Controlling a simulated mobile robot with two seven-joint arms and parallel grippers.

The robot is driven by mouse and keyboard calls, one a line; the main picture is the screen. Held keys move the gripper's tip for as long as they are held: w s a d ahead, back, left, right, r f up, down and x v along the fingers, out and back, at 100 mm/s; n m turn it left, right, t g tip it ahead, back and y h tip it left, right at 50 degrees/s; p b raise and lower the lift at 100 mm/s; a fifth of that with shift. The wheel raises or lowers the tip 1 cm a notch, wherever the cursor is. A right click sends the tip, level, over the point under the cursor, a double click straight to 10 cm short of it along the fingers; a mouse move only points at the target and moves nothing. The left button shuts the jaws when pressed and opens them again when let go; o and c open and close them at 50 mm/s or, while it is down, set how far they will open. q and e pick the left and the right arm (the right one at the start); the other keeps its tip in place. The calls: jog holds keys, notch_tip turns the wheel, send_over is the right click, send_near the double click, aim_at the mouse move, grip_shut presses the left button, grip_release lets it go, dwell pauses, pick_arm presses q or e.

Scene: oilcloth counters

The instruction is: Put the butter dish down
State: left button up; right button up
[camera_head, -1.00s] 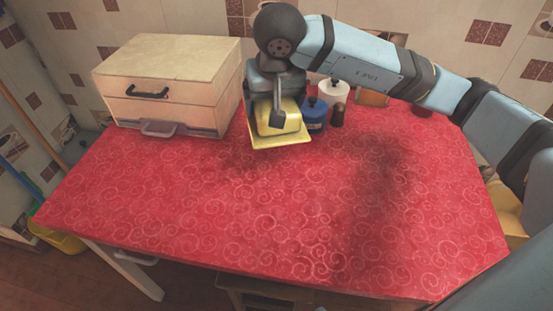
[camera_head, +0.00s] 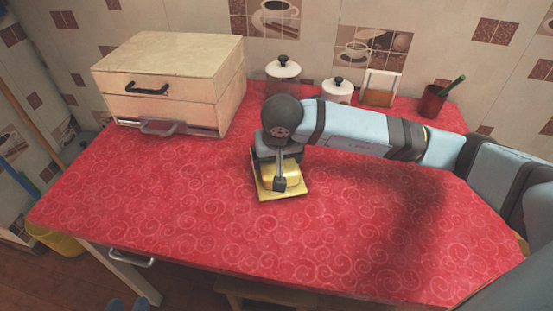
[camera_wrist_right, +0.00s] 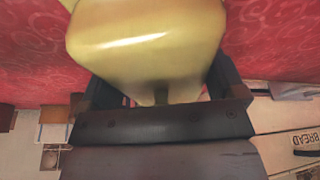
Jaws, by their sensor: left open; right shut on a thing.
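The yellow butter dish (camera_head: 296,190), a lid on a square plate, is over the middle of the red counter (camera_head: 180,220). My right gripper (camera_head: 281,182) is above it and shut on it. I cannot tell whether its plate touches the cloth. In the right wrist view the smooth yellow lid (camera_wrist_right: 150,40) fills the space between the fingers.
A cream drawer box (camera_head: 170,75) stands at the back left. Lidded white canisters (camera_head: 283,70) (camera_head: 337,91), a napkin holder (camera_head: 380,88) and a brown cup (camera_head: 433,100) with a green item stand along the back. The counter's front and left are clear.

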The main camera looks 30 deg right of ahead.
jog(key=shift+f, duration=0.15)
jog(key=o, duration=1)
